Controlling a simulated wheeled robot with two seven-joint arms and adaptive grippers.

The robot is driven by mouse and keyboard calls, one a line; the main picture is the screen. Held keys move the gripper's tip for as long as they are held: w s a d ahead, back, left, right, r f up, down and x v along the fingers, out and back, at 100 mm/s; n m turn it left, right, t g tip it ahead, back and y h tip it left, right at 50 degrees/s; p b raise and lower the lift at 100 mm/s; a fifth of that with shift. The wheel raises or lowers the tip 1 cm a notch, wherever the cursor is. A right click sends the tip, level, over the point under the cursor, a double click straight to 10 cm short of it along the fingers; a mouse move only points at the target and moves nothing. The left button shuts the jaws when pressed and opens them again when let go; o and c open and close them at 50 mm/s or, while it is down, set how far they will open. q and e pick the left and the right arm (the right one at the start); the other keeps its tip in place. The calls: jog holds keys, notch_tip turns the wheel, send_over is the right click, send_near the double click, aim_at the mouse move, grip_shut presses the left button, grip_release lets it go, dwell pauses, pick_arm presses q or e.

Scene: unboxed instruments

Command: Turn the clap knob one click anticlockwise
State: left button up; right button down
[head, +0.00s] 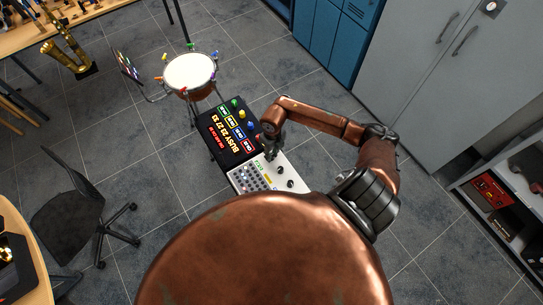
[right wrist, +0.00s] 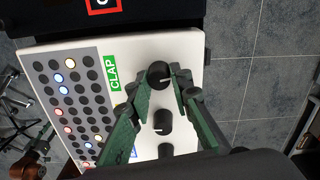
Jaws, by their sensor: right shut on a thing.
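The white drum machine (head: 265,184) stands below the dark display unit in the head view. In the right wrist view its white panel (right wrist: 140,60) carries a green CLAP label (right wrist: 113,72). A black knob (right wrist: 159,72) with a white pointer line sits to the right of that label. My right gripper (right wrist: 161,80) is shut on this knob, one green finger on each side; it shows small in the head view (head: 272,155). Two more black knobs sit below, a middle one (right wrist: 163,121) and a lower one (right wrist: 166,150) partly hidden. My left gripper is not in view.
A dark display unit (head: 222,146) with coloured labels and knobs adjoins the drum machine. A drum (head: 189,72) on a stand, a chair (head: 75,207) and a saxophone (head: 66,55) stand to the left. Grey cabinets (head: 420,60) stand at the right; tiled floor lies between.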

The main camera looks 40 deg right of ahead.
jog(key=shift+w+f+n+b, duration=0.1)
jog(key=shift+n+b, duration=1.6)
jog(key=shift+n, duration=0.1)
jog(key=c, duration=1.7)
grip_release()
jog(key=shift+c, duration=0.2)
jog(key=shift+r, duration=0.2)
notch_tip(320, 180, up, 12)
jog(key=shift+d, duration=0.15)
